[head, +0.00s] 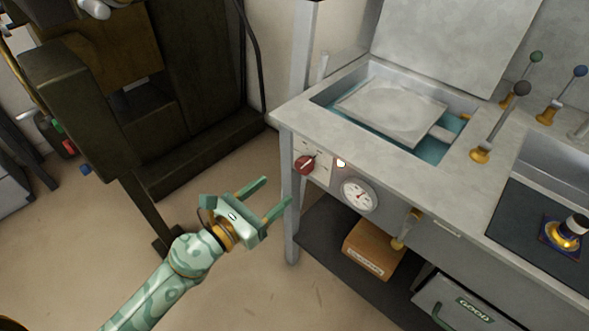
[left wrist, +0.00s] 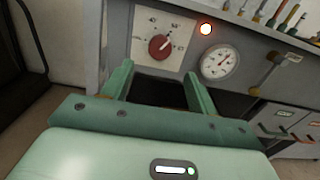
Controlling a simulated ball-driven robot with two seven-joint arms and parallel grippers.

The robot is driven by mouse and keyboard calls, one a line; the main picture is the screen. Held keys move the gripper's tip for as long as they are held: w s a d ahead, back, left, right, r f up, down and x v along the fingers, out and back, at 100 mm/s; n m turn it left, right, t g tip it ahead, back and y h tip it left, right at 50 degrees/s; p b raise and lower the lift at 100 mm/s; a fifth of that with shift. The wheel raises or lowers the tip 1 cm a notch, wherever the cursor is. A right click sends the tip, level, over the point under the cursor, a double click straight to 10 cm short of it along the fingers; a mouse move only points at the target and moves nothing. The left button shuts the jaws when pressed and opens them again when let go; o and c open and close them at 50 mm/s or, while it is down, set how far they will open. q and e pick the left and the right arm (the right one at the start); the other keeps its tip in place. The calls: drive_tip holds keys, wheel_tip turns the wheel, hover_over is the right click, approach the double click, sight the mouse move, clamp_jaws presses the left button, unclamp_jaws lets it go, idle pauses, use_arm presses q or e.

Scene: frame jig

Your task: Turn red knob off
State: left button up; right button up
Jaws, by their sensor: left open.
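The red knob (head: 305,165) sits on a pale dial plate on the front panel of the metal bench, near its left corner. In the left wrist view the red knob (left wrist: 159,46) shows above and between my fingers, with its pointer tilted to the upper right. My right gripper is not in view.
A round gauge (head: 359,195) is right of the lamp. The bench has a sunken basin (head: 335,99) and several ball-topped levers. A cardboard box (head: 372,252) sits on the lower shelf. A dark machine (head: 195,150) stands at left; the floor between is clear.

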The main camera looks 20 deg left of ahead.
sight(301, 170)
use_arm(q)
drive_tip(key=x, duration=0.8)
drive_tip(key=shift+w+d+f, duration=0.1)
drive_tip(key=shift+w+f, duration=0.05)
drive_tip(key=shift+w, duration=0.15)
drive_tip(key=c, duration=1)
